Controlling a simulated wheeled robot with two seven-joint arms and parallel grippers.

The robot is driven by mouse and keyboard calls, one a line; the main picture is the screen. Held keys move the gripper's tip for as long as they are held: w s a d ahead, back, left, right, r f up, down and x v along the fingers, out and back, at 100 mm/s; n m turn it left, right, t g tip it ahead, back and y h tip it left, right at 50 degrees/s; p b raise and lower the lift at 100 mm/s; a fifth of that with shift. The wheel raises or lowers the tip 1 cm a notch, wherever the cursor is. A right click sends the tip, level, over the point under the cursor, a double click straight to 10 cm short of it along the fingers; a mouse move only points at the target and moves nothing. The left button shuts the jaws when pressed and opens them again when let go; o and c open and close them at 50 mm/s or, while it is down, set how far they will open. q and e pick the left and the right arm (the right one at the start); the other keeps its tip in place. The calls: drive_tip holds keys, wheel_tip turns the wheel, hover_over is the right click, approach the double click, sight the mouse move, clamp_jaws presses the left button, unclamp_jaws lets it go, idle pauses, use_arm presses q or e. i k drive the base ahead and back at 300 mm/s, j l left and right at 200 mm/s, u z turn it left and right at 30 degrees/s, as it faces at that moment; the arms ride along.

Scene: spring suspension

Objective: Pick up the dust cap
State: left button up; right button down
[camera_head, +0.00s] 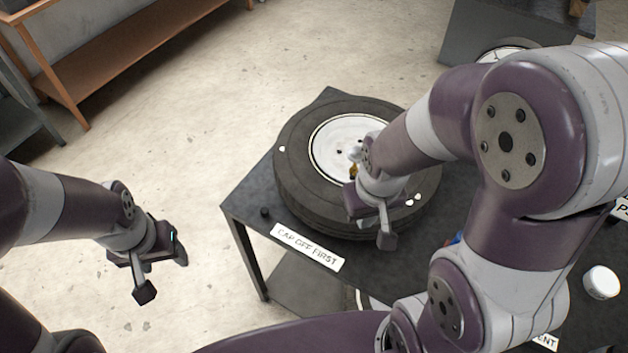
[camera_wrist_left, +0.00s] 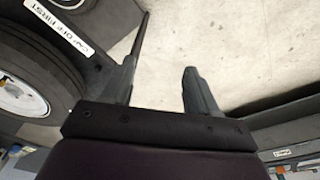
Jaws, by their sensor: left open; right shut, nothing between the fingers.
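A small dark cap-like piece (camera_head: 264,212), which looks like the dust cap, stands on the dark table's near left corner beside a tire (camera_head: 310,199). It is small, so I cannot be sure of it. My left gripper (camera_head: 163,275) is open and empty, off the table's left side over the floor, apart from the piece. Its two spread fingers show in the left wrist view (camera_wrist_left: 167,48). My right gripper (camera_head: 386,240) is shut and empty above the near right part of the tire. My right arm hides part of the tire and table.
A white label (camera_head: 307,247) reading "CAP OFF FIRST" lies along the dark table's (camera_head: 240,206) front edge. The tire has a white hub (camera_head: 335,140). A white round container (camera_head: 601,282) stands at the right. A wooden bench (camera_head: 130,45) stands far left. Floor around my left gripper is clear.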

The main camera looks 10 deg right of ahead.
sight(264, 211)
drive_tip(key=i+j+z, duration=0.2)
drive_tip(key=j+z, duration=0.25)
drive_tip(key=j, duration=0.2)
drive_tip(key=i+j+z, duration=0.2)
drive_tip(key=j, duration=0.15)
drive_tip(key=z, duration=1.3)
